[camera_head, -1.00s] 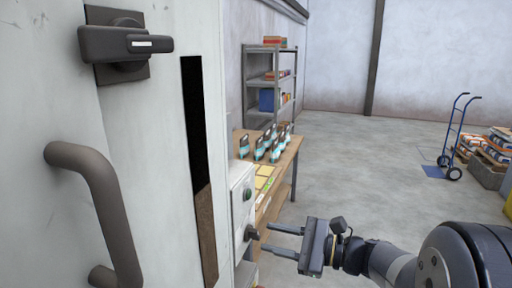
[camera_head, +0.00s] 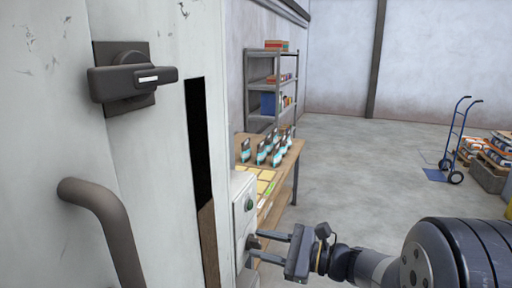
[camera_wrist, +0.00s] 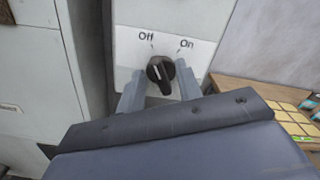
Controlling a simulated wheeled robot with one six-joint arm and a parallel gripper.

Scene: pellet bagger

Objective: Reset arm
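My gripper (camera_head: 268,248) reaches left toward a pale control box (camera_head: 243,205) on the side of the machine. In the wrist view its two fingers (camera_wrist: 158,88) are spread apart, one on each side of a black rotary knob (camera_wrist: 160,70). The knob sits between printed "Off" and "On" labels, and its pointer end is turned downward, slightly right. Whether the fingers touch the knob cannot be told.
The pale machine cabinet (camera_head: 150,190) with a black handle switch (camera_head: 132,78) and a grey bar handle (camera_head: 105,215) fills the left. A wooden table (camera_head: 285,165) with several pouches stands behind the control box. Shelves (camera_head: 273,90) and a hand truck (camera_head: 456,140) are farther back.

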